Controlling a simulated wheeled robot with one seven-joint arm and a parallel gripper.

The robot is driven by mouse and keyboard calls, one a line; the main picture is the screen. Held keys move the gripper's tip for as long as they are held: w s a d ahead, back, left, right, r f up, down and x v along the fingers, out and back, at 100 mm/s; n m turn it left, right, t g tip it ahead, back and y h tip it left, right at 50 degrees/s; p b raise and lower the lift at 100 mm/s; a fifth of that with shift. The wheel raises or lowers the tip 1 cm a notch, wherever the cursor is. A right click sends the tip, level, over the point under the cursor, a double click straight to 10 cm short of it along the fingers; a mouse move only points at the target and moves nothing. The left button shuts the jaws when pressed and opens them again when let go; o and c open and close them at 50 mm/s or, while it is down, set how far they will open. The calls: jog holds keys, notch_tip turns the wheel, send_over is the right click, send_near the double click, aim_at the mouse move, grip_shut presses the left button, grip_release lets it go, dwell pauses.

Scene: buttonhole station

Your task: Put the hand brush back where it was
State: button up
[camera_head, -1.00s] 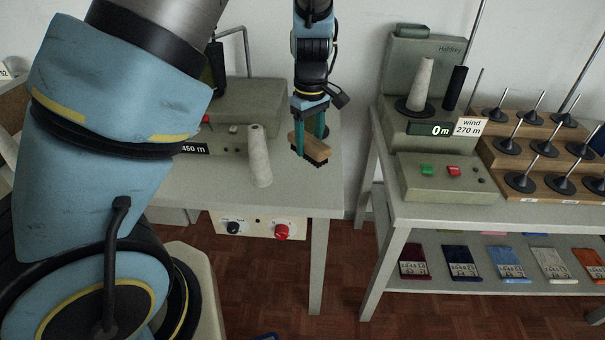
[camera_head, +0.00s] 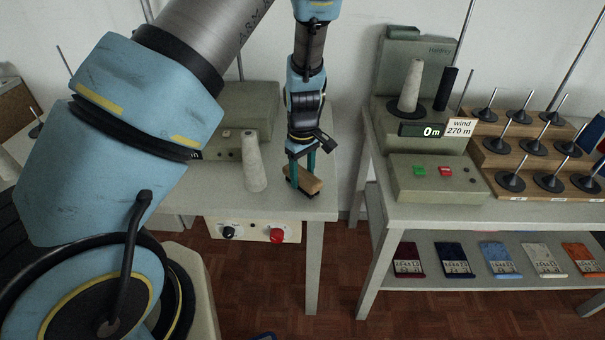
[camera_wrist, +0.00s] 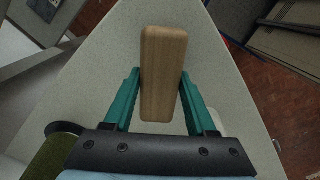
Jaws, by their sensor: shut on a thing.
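The hand brush (camera_head: 306,181) has a wooden back and dark bristles. My gripper (camera_head: 301,170) points down and is shut on its sides, near the right front corner of the left table (camera_head: 275,208). In the wrist view the brush's wooden back (camera_wrist: 163,75) stands between the teal fingers of my gripper (camera_wrist: 160,100), with the pale table top (camera_wrist: 105,75) beneath. The bristles are low, at or just above the table top; I cannot tell whether they touch it.
A pale thread cone (camera_head: 254,162) stands on the left table, just left of the brush. A grey-green machine (camera_head: 235,115) is behind. The right table holds a winder (camera_head: 425,178), another cone (camera_head: 411,86) and a stepped spool rack (camera_head: 515,155). A gap separates the tables.

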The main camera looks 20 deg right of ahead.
aim_at(302, 174)
jog(key=shift+f, duration=0.15)
jog(key=o, duration=1.3)
notch_tip(302, 174, up, 12)
jog(key=b, duration=0.2)
jog(key=s+a+r+m, duration=0.1)
jog(key=a+r, duration=0.1)
jog(key=a, duration=0.8)
jog(key=s+a+r+m+t, duration=0.1)
jog(key=a+r+m, duration=0.1)
jog(key=a, duration=0.8)
jog(key=s+a+r+m, duration=0.2)
jog(key=a, duration=0.8)
jog(key=shift+a+r+t, duration=0.1)
jog(key=shift+t, duration=0.2)
